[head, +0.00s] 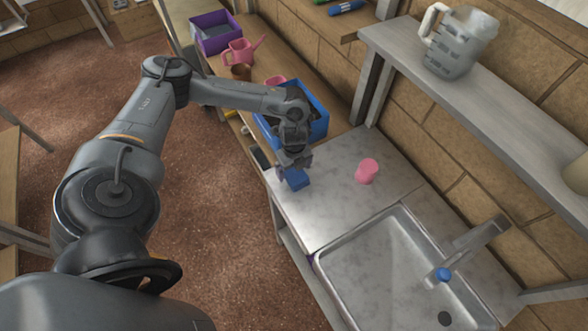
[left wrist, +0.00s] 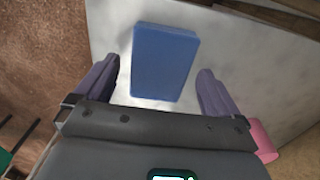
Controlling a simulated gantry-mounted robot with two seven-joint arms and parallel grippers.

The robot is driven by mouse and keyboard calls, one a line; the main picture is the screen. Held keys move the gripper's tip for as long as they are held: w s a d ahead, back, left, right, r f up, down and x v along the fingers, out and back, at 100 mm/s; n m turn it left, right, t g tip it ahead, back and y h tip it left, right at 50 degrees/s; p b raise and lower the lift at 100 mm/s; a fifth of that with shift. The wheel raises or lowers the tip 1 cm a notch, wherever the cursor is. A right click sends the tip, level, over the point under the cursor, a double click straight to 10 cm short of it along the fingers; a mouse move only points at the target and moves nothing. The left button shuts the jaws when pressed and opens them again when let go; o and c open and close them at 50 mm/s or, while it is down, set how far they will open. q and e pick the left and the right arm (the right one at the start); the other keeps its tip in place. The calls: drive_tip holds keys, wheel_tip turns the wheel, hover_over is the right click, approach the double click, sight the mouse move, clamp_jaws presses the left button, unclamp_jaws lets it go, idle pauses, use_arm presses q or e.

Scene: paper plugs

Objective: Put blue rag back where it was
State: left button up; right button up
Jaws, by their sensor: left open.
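The blue rag (head: 296,179) is a small blue block-like piece at the left edge of the grey counter, just below my left gripper (head: 294,160). It also shows in the left wrist view (left wrist: 164,62), lying between and beyond the two fingertips, with a gap on each side. My left gripper is open and empty. The left arm partly hides the blue bin behind it. My right gripper is in neither view.
A pink cup (head: 367,171) stands on the counter (head: 335,205) to the right of the rag. A sink (head: 390,270) with a faucet (head: 470,245) is in front. A blue bin (head: 318,128), pink watering can (head: 240,50) and purple bin (head: 214,35) stand behind. A shelf (head: 480,90) overhangs at right.

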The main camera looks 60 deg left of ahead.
sight(294, 172)
use_arm(q)
wheel_tip(294, 172, up, 11)
drive_tip(key=p, duration=0.2)
drive_tip(key=w+d+f+m+t+h, duration=0.1)
drive_tip(key=w+d+f+t, duration=0.15)
drive_tip(key=d, duration=0.75)
drive_tip(key=w+d+f+m+t+h, duration=0.1)
drive_tip(key=w+d+f+m+h, duration=0.15)
drive_tip(key=d, duration=0.75)
drive_tip(key=s+d+r+n+t, duration=0.1)
drive_tip(key=d+r+n+t, duration=0.15)
drive_tip(key=d, duration=0.55)
drive_tip(key=s+d+r+n+t, duration=0.1)
drive_tip(key=d+r+n+t, duration=0.1)
drive_tip(key=d+n, duration=0.35)
drive_tip(key=s+a+f+n+g+y, duration=0.3)
drive_tip(key=s+a+n+g, duration=0.1)
drive_tip(key=s+a+n, duration=0.6)
drive_tip(key=s+n, duration=0.1)
drive_tip(key=s, duration=0.2)
drive_tip(key=shift+s+a+f, duration=0.15)
drive_tip(key=shift+s+f, duration=0.1)
drive_tip(key=shift+f, duration=0.05)
drive_tip(key=shift+r, duration=0.1)
